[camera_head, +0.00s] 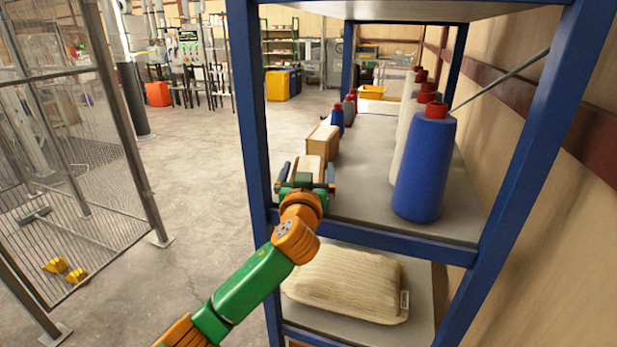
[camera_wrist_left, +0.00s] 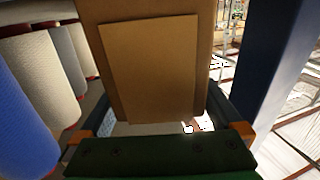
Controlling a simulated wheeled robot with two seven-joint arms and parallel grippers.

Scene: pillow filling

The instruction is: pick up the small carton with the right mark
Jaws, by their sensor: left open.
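A small tan carton (camera_head: 311,168) stands at the left edge of the shelf. A second brown carton (camera_head: 322,143) stands just behind it. My left gripper (camera_head: 307,174) is open, with its fingers at either side of the near carton. In the left wrist view, a light brown carton face (camera_wrist_left: 150,70) fills the middle, with darker brown card around and behind it. The open fingers of my left gripper (camera_wrist_left: 165,122) show below and beside it. I cannot tell whether they touch it. No mark is readable on either carton. My right gripper is not in view.
A large blue bottle with a red cap (camera_head: 424,165) stands right of the gripper, with pale bottles behind it. A blue rack post (camera_head: 247,100) is close on the left. A beige pillow (camera_head: 345,283) lies on the lower shelf. The shelf's middle is clear.

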